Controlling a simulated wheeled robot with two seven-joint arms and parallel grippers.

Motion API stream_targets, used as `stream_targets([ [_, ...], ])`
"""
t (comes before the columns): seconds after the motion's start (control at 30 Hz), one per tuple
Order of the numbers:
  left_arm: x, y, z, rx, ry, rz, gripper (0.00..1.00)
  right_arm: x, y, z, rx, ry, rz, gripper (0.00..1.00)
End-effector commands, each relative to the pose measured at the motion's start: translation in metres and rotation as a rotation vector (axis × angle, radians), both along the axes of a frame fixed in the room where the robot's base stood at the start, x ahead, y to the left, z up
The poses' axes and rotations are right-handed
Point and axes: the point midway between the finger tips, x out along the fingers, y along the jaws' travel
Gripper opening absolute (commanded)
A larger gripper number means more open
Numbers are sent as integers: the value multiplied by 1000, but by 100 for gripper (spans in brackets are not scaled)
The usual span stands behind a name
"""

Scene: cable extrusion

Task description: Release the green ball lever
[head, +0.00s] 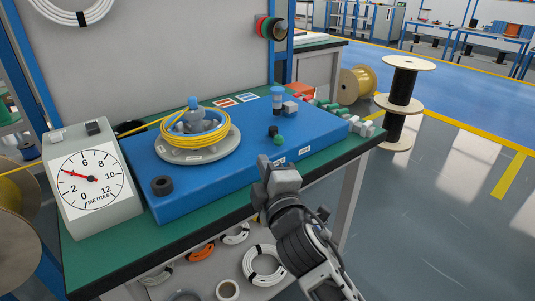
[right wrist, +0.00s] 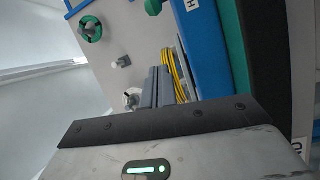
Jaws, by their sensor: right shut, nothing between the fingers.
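The green ball lever (head: 279,139) is on the front part of the blue machine base (head: 325,125), beside a small dark block. A green ball, likely the same one, shows at the top edge of the right wrist view (right wrist: 153,7). My right gripper (head: 264,160) is in front of the blue base, below and slightly left of the ball in the head view, apart from it. Its fingers (right wrist: 157,72) are together with nothing between them. My left gripper is not in view.
A yellow cable coil (head: 197,128) sits on a grey turntable (head: 172,157). A metre dial (head: 92,178) stands at the left, and a black knob (head: 162,186) is on the base. The green bench top (head: 115,258) has a bare strip along its front. Coils hang below.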

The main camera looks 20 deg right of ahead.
Motion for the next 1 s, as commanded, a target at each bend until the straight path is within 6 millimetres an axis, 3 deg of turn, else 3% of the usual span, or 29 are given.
stream_targets([
  [0.03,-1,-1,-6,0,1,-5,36,0,0,-7,1,0,0,0],
  [0.37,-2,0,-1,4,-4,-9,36,0,0,-5,1,0,0,0],
  [0.53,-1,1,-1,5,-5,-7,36,10,0,-4,1,-2,0,0],
  [1.0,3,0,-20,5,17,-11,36,102,-1,1,2,-1,0,0],
])
